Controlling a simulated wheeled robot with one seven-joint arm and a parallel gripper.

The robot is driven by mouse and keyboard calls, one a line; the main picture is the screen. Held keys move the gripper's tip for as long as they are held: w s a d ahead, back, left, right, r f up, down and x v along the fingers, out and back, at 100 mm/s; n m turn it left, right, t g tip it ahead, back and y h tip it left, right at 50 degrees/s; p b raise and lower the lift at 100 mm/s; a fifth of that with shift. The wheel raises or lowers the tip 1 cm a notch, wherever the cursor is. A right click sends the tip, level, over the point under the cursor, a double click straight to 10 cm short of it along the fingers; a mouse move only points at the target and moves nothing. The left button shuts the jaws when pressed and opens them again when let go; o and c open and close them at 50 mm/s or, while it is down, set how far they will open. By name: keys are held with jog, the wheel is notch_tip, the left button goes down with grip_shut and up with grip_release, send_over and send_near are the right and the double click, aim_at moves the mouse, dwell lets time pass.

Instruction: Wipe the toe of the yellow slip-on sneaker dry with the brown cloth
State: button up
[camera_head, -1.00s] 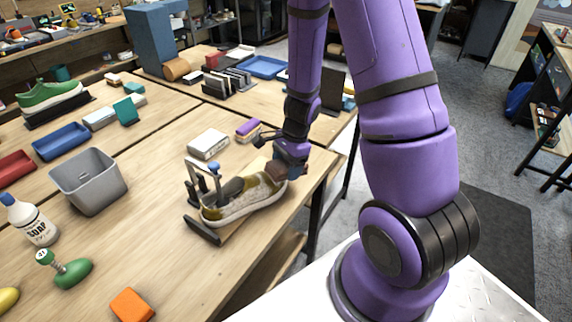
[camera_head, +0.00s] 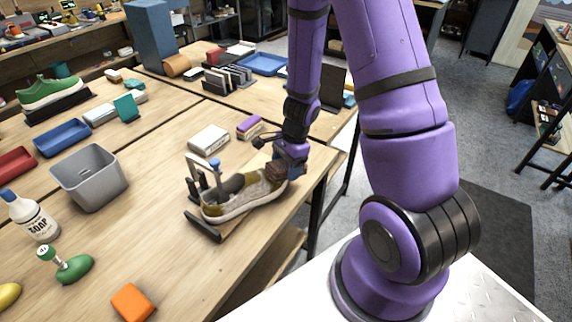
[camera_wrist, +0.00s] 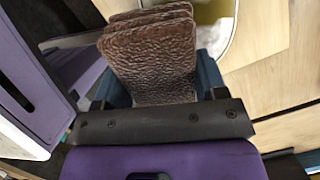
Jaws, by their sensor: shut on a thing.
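The yellow slip-on sneaker (camera_head: 240,197) sits clamped on a stand (camera_head: 206,226) near the table's right edge, its toe pointing right toward my gripper. Its upper looks yellow and grey with a pale sole. My gripper (camera_head: 283,165) is at the toe end, shut on the folded brown cloth (camera_head: 275,172). The cloth covers the top of the toe and seems to touch it. In the wrist view the cloth (camera_wrist: 152,62) fills the space between the fingers, and part of the sneaker (camera_wrist: 212,14) shows behind it. The toe's surface is mostly hidden.
A white block (camera_head: 209,139) and a purple-topped sponge (camera_head: 249,126) lie behind the sneaker. A grey bin (camera_head: 90,178), a soap bottle (camera_head: 32,215), a green-based brush (camera_head: 72,268) and an orange block (camera_head: 133,301) stand left. The table front between them is clear.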

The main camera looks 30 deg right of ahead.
aim_at(277, 160)
jog(key=shift+a+f, duration=0.15)
jog(key=shift+f, duration=0.25)
jog(key=shift+w+a+r, duration=0.1)
jog(key=shift+w+r, duration=0.05)
jog(key=shift+w, duration=3.85)
jog(key=shift+s, duration=0.15)
jog(key=shift+s+r, duration=0.1)
jog(key=shift+s, duration=1.75)
